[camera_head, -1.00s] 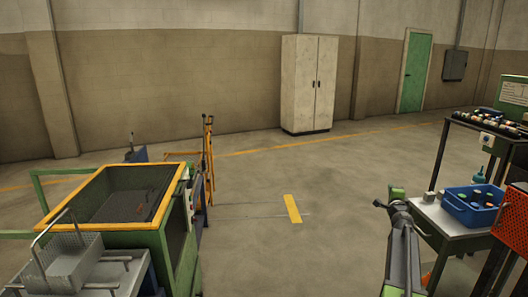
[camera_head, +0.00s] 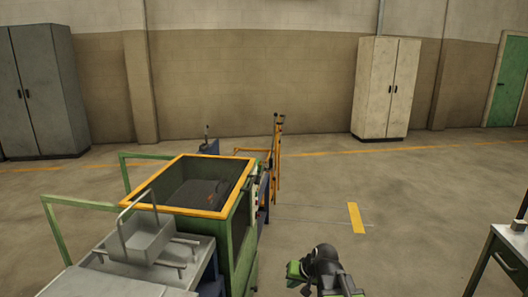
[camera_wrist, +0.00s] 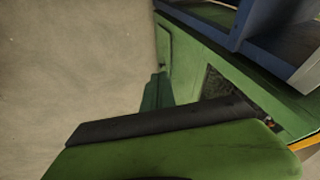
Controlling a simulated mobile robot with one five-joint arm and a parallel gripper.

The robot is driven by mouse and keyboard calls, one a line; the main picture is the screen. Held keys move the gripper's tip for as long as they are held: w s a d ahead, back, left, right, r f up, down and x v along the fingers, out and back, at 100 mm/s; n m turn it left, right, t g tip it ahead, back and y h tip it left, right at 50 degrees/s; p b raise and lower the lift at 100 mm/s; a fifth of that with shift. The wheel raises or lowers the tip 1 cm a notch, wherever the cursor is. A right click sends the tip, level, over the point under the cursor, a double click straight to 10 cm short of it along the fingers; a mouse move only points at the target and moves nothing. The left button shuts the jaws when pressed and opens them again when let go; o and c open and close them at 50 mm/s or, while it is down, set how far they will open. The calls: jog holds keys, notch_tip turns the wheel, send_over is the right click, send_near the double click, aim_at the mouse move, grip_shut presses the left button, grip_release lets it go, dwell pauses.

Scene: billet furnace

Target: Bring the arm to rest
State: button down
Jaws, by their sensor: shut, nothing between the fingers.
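My arm is in the head view at the bottom, right of centre, foreshortened, with a dark rounded joint and green parts. My gripper (camera_head: 296,271) is at the green end on its left side, small and partly hidden by the arm. It is shut and holds nothing. It is over open floor, to the right of a green bin with a yellow rim (camera_head: 180,209) and apart from it. In the wrist view a large green and black part of my own fills the bottom, and a green panel (camera_wrist: 185,55) lies beyond it.
A yellow post frame (camera_head: 277,160) stands behind the bin. A table corner (camera_head: 508,258) is at the right edge. Cabinets (camera_head: 387,88) line the wall. The middle floor is clear.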

jog(key=s+d+f+g+h, duration=0.35)
jog(key=s+d, duration=0.35)
jog(key=s, duration=0.4)
notch_tip(320, 180, up, 14)
jog(key=s+g+p, duration=0.1)
jog(key=p, duration=1.3)
jog(key=shift+s+r+n, duration=0.15)
jog(key=shift+r+n, duration=0.1)
jog(key=shift+n, duration=0.15)
jog(key=shift+d, duration=0.1)
